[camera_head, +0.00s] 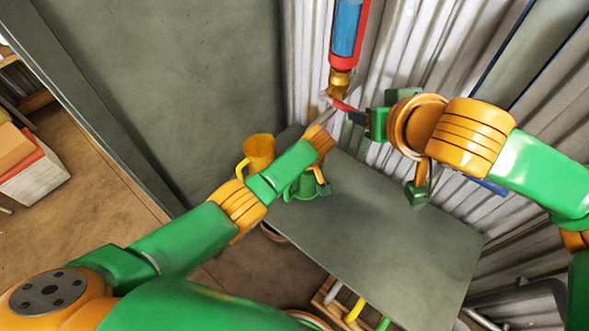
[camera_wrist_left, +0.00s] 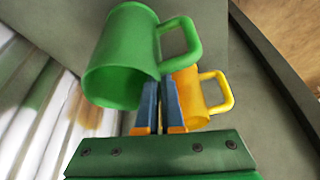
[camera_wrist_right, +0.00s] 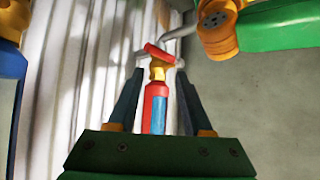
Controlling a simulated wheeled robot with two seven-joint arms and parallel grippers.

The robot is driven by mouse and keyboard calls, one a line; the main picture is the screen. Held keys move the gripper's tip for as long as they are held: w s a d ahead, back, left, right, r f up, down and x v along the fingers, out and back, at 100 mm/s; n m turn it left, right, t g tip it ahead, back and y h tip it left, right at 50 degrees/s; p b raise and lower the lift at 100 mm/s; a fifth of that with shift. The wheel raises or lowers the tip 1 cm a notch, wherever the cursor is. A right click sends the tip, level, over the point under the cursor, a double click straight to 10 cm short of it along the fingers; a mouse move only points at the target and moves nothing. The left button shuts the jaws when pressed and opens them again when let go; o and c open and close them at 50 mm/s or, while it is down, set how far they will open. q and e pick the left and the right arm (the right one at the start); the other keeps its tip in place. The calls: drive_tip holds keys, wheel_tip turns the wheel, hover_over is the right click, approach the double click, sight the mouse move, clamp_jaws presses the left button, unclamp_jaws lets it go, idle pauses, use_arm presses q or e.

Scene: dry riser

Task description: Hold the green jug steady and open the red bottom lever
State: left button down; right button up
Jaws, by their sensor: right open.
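The green jug (camera_head: 306,188) is at the grey table's back-left edge, partly hidden by my left arm. The red bottom lever (camera_head: 345,106) is at the lower end of a red and blue upright pipe. In the right wrist view the lever (camera_wrist_right: 158,51) is between the fingertips of my open right gripper (camera_wrist_right: 159,72), above the brass valve (camera_wrist_right: 157,70).
A yellow jug (camera_head: 258,150) stands beside the green one, close to my left arm. The grey table (camera_head: 390,235) is mostly bare. A corrugated wall (camera_head: 305,60) is behind the pipe. A wooden crate (camera_head: 330,297) with coloured tubes is below the table.

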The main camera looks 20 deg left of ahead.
drive_tip(key=n+t+y, duration=0.2)
drive_tip(key=n+t, duration=0.4)
drive_tip(key=n, duration=1)
approach(349, 107)
drive_tip(key=w, duration=0.1)
drive_tip(key=x, duration=0.8)
drive_tip(key=f+x, duration=0.1)
drive_tip(key=x, duration=0.3)
drive_tip(key=shift+d, duration=0.1)
clamp_jaws()
